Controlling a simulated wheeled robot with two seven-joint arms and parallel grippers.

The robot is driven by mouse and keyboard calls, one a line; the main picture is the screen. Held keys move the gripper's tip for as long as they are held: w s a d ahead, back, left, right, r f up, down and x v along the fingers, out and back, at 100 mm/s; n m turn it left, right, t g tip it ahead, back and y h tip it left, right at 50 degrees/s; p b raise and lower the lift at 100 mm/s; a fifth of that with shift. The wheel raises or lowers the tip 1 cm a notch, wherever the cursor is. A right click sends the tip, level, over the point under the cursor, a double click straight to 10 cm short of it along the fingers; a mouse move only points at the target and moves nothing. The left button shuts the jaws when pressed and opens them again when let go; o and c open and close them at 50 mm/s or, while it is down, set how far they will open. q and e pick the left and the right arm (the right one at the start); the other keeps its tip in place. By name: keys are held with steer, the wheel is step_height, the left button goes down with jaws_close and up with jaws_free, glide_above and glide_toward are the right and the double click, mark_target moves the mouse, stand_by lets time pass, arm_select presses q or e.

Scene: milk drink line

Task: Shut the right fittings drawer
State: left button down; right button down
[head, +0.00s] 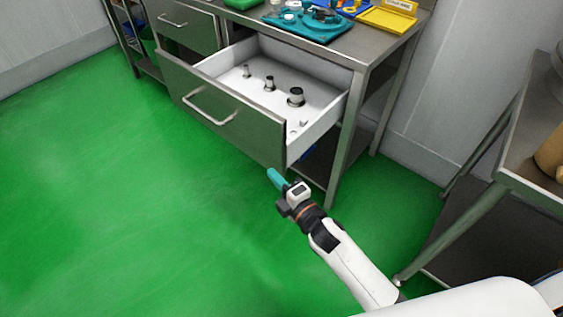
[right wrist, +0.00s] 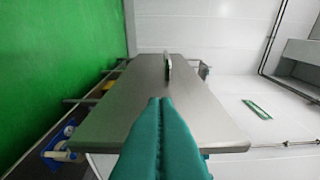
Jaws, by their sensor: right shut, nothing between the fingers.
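The right fittings drawer (head: 223,112) stands pulled out from the steel table in the head view. It has a grey steel front, a bar handle and white inner walls. Several small fittings (head: 296,97) stand inside it. My right gripper (head: 273,175) is shut and empty, just in front of the drawer front's near right lower corner. In the right wrist view the teal fingertips (right wrist: 160,102) point at the steel drawer front (right wrist: 200,112), with its handle (right wrist: 167,66) beyond. I cannot tell whether they touch it. My left gripper is not in view.
A closed drawer (head: 185,25) is to the left of the open one. The steel tabletop (head: 375,45) carries a teal tray (head: 310,27) and a yellow tray (head: 388,19). Another steel table (head: 530,165) stands at right. The green floor (head: 110,190) in front is clear.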

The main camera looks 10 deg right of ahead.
steer(key=shift+w+d, duration=0.4)
steer(key=shift+w, duration=0.4)
steer(key=shift+w+d, duration=0.35)
steer(key=shift+w, duration=0.4)
steer(key=shift+w+d, duration=0.4)
steer(key=shift+w, duration=0.4)
steer(key=shift+d, duration=0.1)
